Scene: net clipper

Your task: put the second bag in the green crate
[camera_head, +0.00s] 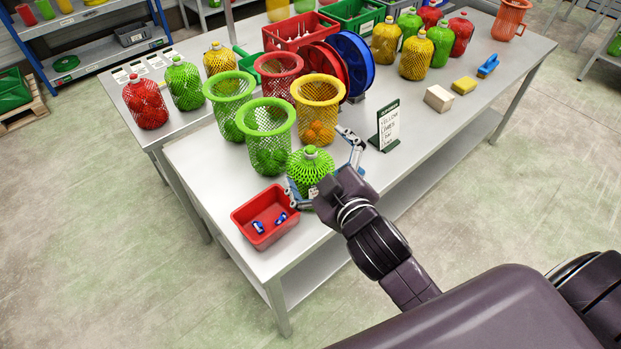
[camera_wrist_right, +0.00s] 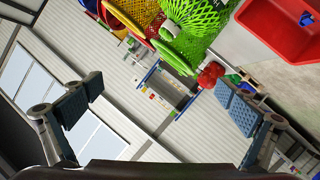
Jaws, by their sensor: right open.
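A green netted bag (camera_head: 312,172) stands near the front of the table, beside the green funnels. It also shows at the top of the right wrist view (camera_wrist_right: 200,18). My right gripper (camera_head: 323,166) is open, with its fingers spread on either side of this bag. In its wrist view the two finger pads are wide apart with nothing held between them. A green crate (camera_head: 369,24) with a white label stands at the back of the table; its inside is hard to make out. My left gripper is not in view.
Green funnels (camera_head: 264,117), a red one (camera_head: 278,66) and a yellow one (camera_head: 318,90) stand behind the bag. A red tray (camera_head: 247,217) with small blue items is in front. A sign (camera_head: 388,124) stands to the right. Several netted bags (camera_head: 417,60) stand farther back.

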